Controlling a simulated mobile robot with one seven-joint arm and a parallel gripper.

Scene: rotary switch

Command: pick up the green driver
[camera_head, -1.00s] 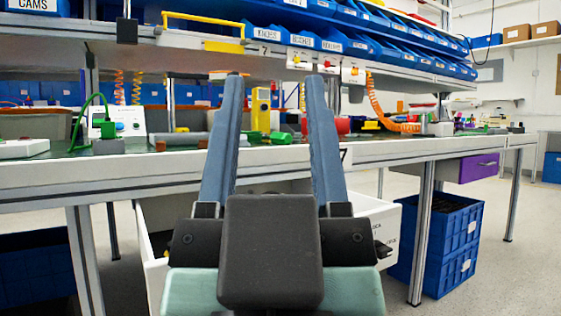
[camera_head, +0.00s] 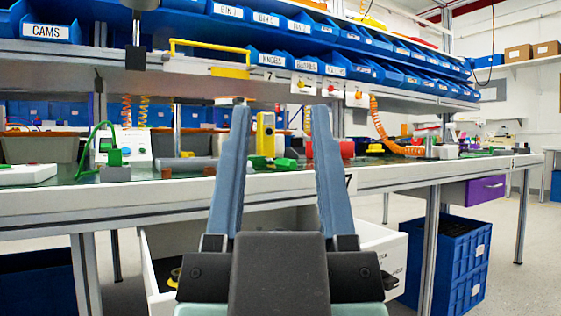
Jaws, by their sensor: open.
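A green object (camera_head: 270,162), probably the green driver, lies on the bench top; it shows between my fingers, and its exact shape is too small to make out. My gripper (camera_head: 280,106) is open and empty, its two blue-grey fingers pointing up and forward. The gripper appears nearer to the camera than the bench and apart from the green object.
The bench front edge (camera_head: 110,209) crosses the view. A yellow block (camera_head: 265,133) and a red cylinder (camera_head: 333,149) stand near the green object. A shelf of blue bins (camera_head: 255,17) hangs above. A white open bin (camera_head: 386,246) sits below the bench.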

